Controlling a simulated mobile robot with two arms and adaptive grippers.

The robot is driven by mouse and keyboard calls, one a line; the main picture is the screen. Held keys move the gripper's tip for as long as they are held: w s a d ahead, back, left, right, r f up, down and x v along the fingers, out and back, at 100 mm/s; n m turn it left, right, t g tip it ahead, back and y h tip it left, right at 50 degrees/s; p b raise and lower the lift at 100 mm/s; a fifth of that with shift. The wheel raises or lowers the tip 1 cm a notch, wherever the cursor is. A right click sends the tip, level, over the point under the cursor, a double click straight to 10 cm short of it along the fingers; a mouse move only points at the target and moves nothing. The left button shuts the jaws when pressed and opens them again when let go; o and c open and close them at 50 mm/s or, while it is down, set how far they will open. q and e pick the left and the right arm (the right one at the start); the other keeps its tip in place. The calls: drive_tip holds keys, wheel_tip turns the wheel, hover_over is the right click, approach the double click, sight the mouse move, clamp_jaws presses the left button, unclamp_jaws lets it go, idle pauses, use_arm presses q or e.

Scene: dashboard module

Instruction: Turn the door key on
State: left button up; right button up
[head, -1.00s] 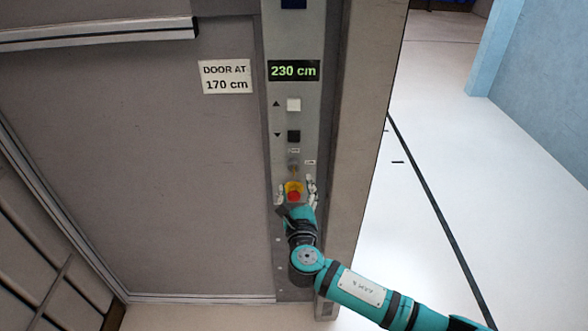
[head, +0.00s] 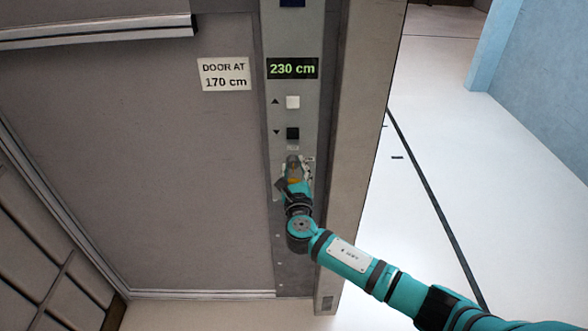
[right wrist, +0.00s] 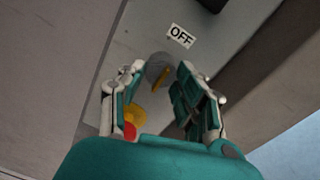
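The door key (right wrist: 161,77) is a small orange-yellow piece in a round grey lock (right wrist: 154,66) on the metal control panel (head: 311,125). An OFF label (right wrist: 181,36) is beside the lock. My right gripper (right wrist: 157,72) is open, with its two fingers on either side of the key and visible gaps. I cannot tell whether the fingertips reach past the key. In the head view my right gripper (head: 294,167) is in front of the lower panel and covers much of the lock area. My left gripper is not in view.
A red button (right wrist: 130,131) with a yellow collar sits just below the lock, close to my fingers. Above are a white button (head: 293,102), a black button (head: 293,133) and a display (head: 292,69) reading 230 cm. A sign (head: 224,75) reads DOOR AT 170 cm.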

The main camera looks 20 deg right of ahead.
clamp_jaws()
drive_tip(key=m+b, duration=0.3)
drive_tip(key=m, duration=0.1)
drive_tip(key=shift+a+f, duration=0.1)
drive_tip(key=shift+f, duration=0.15)
drive_tip(key=m+b, duration=0.3)
drive_tip(key=m, duration=0.1)
drive_tip(key=shift+m, duration=0.3)
drive_tip(key=m+b, duration=0.4)
drive_tip(key=m, duration=0.1)
drive_tip(key=shift+w+a+m+h, duration=0.1)
drive_tip(key=shift+a+m+h, duration=0.05)
drive_tip(key=shift+m+h, duration=0.2)
drive_tip(key=shift+r+m+h+b, duration=0.15)
drive_tip(key=shift+m+b, duration=0.4)
drive_tip(key=shift+m, duration=0.5)
drive_tip(key=shift+r+m+h+b, duration=0.1)
drive_tip(key=shift+m+b, duration=0.45)
drive_tip(key=shift+m, duration=0.45)
